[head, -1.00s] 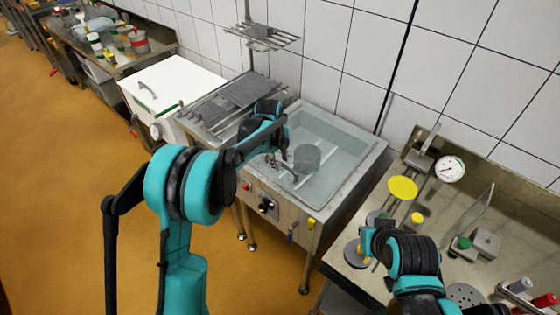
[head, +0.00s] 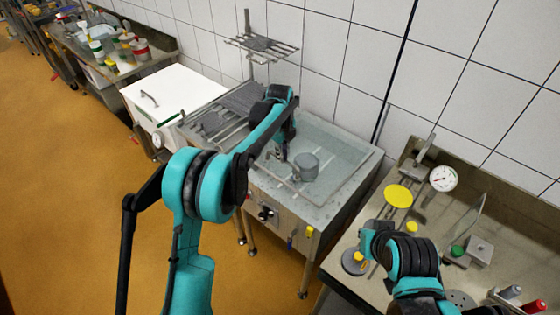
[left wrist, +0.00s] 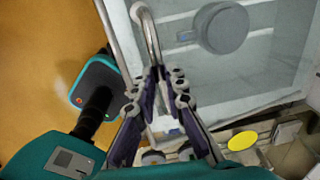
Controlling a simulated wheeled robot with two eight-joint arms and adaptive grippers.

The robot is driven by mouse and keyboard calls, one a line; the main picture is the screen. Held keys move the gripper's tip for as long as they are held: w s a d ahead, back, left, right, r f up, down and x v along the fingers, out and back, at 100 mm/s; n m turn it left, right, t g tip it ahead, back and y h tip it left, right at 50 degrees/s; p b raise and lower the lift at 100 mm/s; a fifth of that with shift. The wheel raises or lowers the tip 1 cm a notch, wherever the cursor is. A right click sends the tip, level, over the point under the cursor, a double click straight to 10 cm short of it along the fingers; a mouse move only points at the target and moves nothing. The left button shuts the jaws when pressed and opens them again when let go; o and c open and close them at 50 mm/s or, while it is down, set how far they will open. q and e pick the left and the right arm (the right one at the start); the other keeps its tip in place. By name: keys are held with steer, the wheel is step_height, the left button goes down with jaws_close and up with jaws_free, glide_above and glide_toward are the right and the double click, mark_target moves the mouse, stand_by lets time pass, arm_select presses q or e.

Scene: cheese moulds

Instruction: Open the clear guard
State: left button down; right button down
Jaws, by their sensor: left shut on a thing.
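The clear guard (head: 342,160) is a see-through pane over the steel basin of the middle unit. A grey round pot-like thing (head: 306,167) shows at the basin and also in the left wrist view (left wrist: 221,28). The guard's bent metal handle (left wrist: 150,32) runs down between my left fingers. My left gripper (left wrist: 160,75) is shut on this handle at the guard's front left. In the head view my left gripper (head: 284,153) is partly hidden by its own arm. My right gripper (head: 366,245) is over the right counter; its fingers are too hidden to read.
A white chest (head: 165,95) stands left of the basin, with a slatted drainer (head: 215,120) between. The right counter (head: 335,262) holds a dial gauge (head: 443,178), a yellow disc (head: 398,195) and small pieces. A wall rack (head: 262,45) hangs behind. The floor at left is clear.

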arm_select(q)
steer(key=w+d+r+p, duration=0.3)
steer(key=r+p, duration=0.2)
steer(key=r, duration=0.2)
steer(key=w+d+r+p, duration=0.3)
steer(key=r+p, duration=0.3)
steer(key=r, duration=0.2)
steer(key=shift+w, duration=0.7)
steer(key=c, duration=1.7)
jaws_free()
steer(key=shift+c, duration=0.2)
steer(key=shift+o, duration=0.8)
steer(key=shift+w+d+f, duration=0.25)
steer(key=shift+w, duration=0.25)
steer(key=shift+s+a+r, duration=0.15)
steer(key=shift+a, duration=0.05)
steer(key=shift+a, duration=0.1)
